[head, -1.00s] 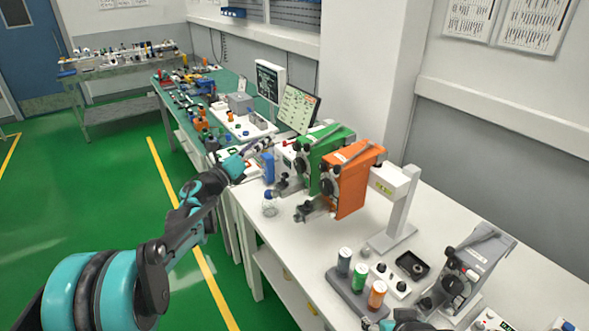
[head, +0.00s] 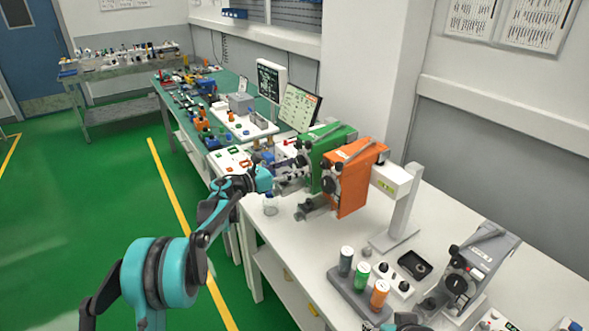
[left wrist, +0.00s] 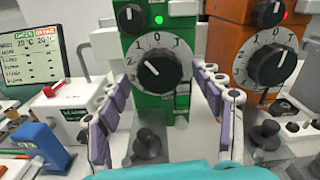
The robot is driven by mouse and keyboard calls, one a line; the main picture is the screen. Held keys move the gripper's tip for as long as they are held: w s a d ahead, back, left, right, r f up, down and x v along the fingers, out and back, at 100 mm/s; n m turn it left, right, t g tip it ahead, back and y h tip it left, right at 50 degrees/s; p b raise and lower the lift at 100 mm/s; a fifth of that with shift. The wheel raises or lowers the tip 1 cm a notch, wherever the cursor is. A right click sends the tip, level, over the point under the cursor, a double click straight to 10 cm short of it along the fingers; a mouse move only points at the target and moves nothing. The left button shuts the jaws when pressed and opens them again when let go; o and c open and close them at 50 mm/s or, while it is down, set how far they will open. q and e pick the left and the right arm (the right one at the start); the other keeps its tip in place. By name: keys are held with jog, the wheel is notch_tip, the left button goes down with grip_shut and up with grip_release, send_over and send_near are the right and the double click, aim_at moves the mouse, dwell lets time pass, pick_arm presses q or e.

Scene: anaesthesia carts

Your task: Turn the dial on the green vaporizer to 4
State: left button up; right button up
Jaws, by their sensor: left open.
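The green vaporizer (head: 332,146) stands on the bench, left of an orange one. My left gripper (head: 284,176) is in front of the green vaporizer in the head view. In the left wrist view its two purple-padded fingers (left wrist: 165,108) are spread open, one to each side of and below the dial. Nothing is between them, and they look apart from the dial. My right gripper's fingers do not show.
The orange vaporizer (head: 358,178) with its own dial (left wrist: 272,66) stands close on the right. A grey vaporizer (head: 470,270) stands farther right. Black knobs (left wrist: 147,141) jut out below the dials.

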pick_arm(q)
jog(key=c, duration=1.2)
jog(key=shift+o, duration=0.2)
jog(key=shift+r+n, duration=0.1)
jog(key=shift+n, duration=0.3)
jog(key=shift+n+p, duration=0.5)
jog(key=shift+n, duration=0.7)
jog(key=shift+n+p, duration=0.3)
jog(key=shift+n, duration=1.4)
jog(key=o, duration=1.2)
jog(key=shift+c, duration=0.2)
